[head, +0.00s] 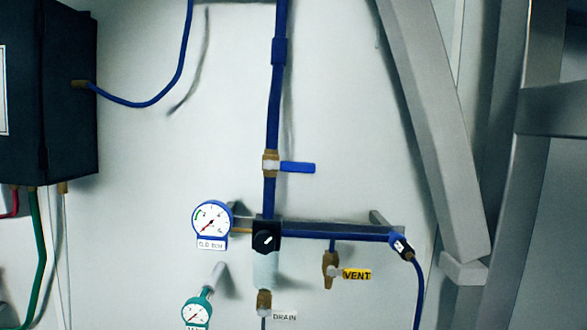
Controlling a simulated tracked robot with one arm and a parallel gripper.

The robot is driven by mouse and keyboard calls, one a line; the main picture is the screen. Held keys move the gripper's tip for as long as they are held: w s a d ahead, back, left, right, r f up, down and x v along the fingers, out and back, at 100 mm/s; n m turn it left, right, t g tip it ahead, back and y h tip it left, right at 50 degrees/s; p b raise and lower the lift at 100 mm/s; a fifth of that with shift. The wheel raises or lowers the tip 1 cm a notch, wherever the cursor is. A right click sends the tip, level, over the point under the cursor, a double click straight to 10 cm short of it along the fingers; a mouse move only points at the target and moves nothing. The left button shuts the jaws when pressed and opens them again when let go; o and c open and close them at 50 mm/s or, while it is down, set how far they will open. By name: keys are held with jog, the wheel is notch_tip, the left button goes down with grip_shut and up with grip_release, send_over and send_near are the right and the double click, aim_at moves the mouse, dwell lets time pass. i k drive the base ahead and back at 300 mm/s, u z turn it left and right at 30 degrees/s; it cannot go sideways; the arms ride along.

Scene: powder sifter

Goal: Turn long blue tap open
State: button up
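The long blue tap handle (297,167) is on a brass valve (271,163) in the vertical blue pipe (273,105), near the middle of the head view. The handle points right, across the pipe, roughly horizontal. My gripper is not visible in this view, and nothing touches the handle.
A dark box (45,90) is at left. Grey metal beams (430,120) stand at right. Wall beside the handle is clear.

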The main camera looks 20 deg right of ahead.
aim_at(286, 166)
jog(key=u, duration=0.05)
jog(key=i, duration=1)
jog(key=z, duration=0.05)
